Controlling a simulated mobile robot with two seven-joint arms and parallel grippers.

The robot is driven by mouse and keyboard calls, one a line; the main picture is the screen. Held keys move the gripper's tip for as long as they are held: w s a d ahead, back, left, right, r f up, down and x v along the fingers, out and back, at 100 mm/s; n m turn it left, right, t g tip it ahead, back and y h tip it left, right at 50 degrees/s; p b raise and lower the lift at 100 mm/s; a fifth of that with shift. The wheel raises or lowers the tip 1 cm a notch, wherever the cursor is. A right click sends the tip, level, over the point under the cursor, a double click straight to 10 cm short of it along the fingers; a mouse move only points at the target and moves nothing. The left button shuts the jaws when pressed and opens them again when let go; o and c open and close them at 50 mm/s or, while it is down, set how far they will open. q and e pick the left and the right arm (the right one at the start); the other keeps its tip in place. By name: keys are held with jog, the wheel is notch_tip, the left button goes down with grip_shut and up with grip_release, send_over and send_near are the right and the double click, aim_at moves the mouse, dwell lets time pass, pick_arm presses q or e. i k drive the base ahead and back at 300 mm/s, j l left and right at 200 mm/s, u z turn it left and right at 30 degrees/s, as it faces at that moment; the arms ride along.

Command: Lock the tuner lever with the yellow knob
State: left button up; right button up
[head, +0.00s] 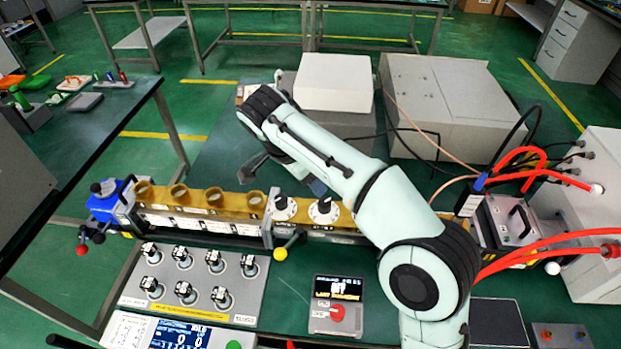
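The tuner lever's yellow knob (280,254) is a small ball at the low left end of a short lever (291,240). The lever slants up to the right on the front of the brass-coloured waveguide tuner (228,209). My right arm reaches across from the lower right, above the bench. Its gripper (285,178) is above and behind the tuner, apart from the yellow knob. The forearm hides part of the hand, and I cannot tell how far its fingers are apart. My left gripper is not in view.
A blue end unit with a red knob (82,250) is at the tuner's left end. In front lie a panel of several black-topped parts (190,281) and a display box with a red button (337,312). White boxes (335,82) stand behind; red cables (550,236) run at right.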

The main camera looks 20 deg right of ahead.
aim_at(281, 254)
jog(key=k, duration=1)
